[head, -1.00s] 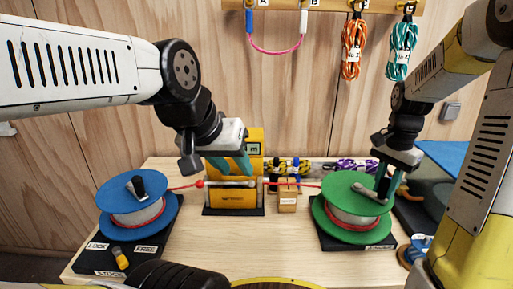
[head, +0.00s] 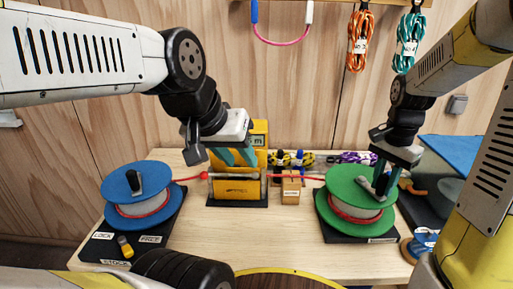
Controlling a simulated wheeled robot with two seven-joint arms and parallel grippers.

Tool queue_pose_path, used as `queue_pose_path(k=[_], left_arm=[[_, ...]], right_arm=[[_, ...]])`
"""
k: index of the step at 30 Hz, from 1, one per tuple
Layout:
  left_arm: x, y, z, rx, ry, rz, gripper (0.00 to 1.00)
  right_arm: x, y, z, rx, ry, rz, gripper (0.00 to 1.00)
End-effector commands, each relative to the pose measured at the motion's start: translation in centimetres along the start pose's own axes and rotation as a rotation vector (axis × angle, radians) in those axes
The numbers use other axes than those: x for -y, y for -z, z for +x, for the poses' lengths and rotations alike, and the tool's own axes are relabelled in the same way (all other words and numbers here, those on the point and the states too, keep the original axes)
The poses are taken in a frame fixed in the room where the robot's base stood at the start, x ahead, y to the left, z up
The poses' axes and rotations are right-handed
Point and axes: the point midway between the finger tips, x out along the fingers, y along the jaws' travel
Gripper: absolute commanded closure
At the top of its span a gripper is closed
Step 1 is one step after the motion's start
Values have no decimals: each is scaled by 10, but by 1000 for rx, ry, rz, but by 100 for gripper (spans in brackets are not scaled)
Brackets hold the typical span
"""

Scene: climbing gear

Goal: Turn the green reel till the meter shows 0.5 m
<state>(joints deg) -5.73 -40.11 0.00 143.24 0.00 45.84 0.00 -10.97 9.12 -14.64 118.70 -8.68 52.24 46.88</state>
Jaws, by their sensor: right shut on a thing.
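The green reel (head: 343,180) stands on a black base at the right of the table, with red cord wound on its hub. My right gripper (head: 381,187) is shut on the reel's crank handle. The yellow meter (head: 238,192) stands mid-table; its small display (head: 258,140) is too small to read. A red cord (head: 312,178) runs from the blue reel (head: 137,184) through the meter to the green reel. A red bead (head: 204,175) sits on the cord just left of the meter. My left gripper (head: 235,157) is in front of the meter's upper part; its teal fingers look apart and empty.
A lock/free lever (head: 125,246) with a yellow knob is on the blue reel's base. A small wooden block (head: 291,188) stands right of the meter. Rope coils (head: 357,40) hang on the wall. The table's front middle is clear.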

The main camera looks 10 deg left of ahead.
Motion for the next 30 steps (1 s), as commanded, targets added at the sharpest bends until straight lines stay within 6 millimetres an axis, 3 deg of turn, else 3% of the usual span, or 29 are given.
queue_pose_path(k=[30], left_arm=[[0,0,0,0,0,0,64]], right_arm=[[2,-6,1,1,-1,-2,100]])
